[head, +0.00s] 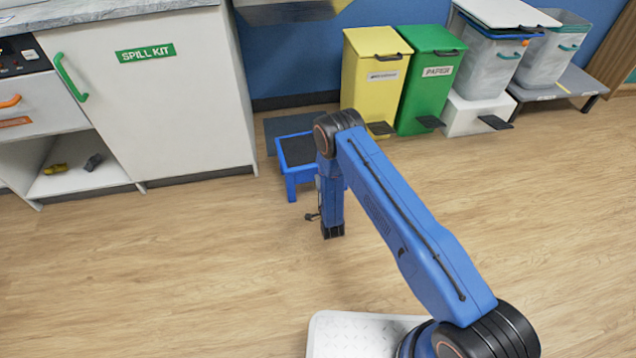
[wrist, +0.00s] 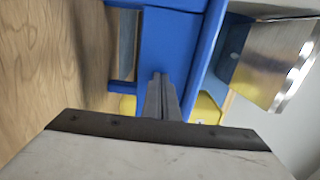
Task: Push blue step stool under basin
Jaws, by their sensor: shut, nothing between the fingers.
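The blue step stool (head: 298,152) with a dark tread stands on the floor to the right of the white cabinet. My arm hides part of its right side. The metal basin (head: 290,11) is cut off at the top edge, on the wall behind the stool. In the wrist view the stool (wrist: 170,45) fills the upper middle, and the basin (wrist: 270,62) shows to the right. My gripper (wrist: 160,82) is shut and empty, its fingertips at or very near the blue side; contact is unclear. In the head view my arm hides the fingertips.
The white cabinet (head: 165,110) with a spill kit label is left of the stool. A yellow bin (head: 370,85) and a green bin (head: 425,75) stand close on the right. A dark flat panel (head: 285,124) lies behind the stool. The front floor is clear.

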